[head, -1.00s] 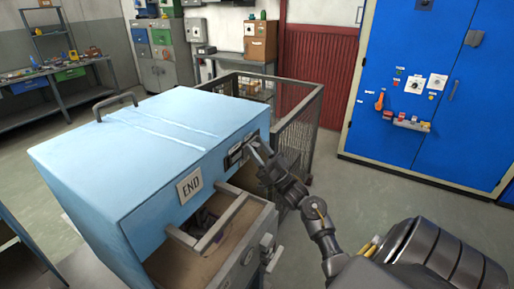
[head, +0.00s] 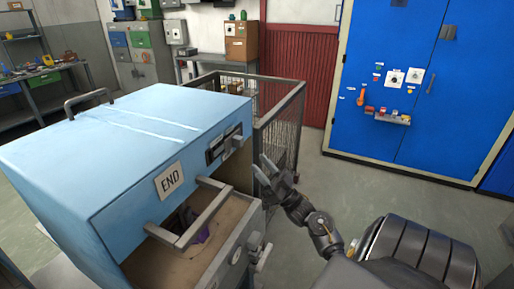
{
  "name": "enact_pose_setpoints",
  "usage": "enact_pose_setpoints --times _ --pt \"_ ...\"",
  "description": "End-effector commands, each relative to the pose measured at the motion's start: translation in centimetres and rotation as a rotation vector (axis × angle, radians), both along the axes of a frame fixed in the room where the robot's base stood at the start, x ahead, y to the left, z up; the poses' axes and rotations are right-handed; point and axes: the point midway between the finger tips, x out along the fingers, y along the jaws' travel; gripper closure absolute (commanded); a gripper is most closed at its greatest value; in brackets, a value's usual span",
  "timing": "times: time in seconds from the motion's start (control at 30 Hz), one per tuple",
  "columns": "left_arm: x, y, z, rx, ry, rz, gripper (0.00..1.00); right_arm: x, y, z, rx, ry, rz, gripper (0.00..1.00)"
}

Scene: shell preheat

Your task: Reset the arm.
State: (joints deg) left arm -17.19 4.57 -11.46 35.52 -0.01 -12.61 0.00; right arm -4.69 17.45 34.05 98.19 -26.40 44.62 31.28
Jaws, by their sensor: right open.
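My right gripper (head: 270,172) is open and empty, to the right of the blue cabinet (head: 118,150) marked END. Its fingers are apart from the dark panel (head: 224,145) on the cabinet's front. My right arm comes in from the lower right. Below the panel, a drawer with a grey handle (head: 205,212) stands open, and something dark purple (head: 200,232) lies inside, partly hidden by the handle. My left gripper is not in view.
A wire mesh cage (head: 280,125) stands right behind the cabinet and my gripper. A tall blue cabinet (head: 430,85) with switches and an orange handle is at the back right. A workbench (head: 45,85) is at the back left. Floor at right is clear.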

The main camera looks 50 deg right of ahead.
Motion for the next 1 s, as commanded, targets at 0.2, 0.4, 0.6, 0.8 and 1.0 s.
enact_pose_setpoints --times 0.2,0.4,0.6,0.8,1.0 --pt "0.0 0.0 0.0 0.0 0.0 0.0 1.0 0.0 0.0 0.0 0.0 0.0 0.0 0.56" --pt "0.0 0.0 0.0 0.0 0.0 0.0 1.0 0.6 0.8 -0.9 -0.007 0.054 -0.018 0.56" --pt "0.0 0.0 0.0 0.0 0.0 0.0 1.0 2.9 4.9 -6.5 -0.065 0.387 -0.134 0.56" --pt "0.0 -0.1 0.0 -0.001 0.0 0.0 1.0 1.3 10.5 -14.9 -0.17 0.857 -0.254 0.56" --pt "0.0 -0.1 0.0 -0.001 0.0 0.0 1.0 -5.3 15.8 -21.6 -0.285 1.31 -0.287 0.56"
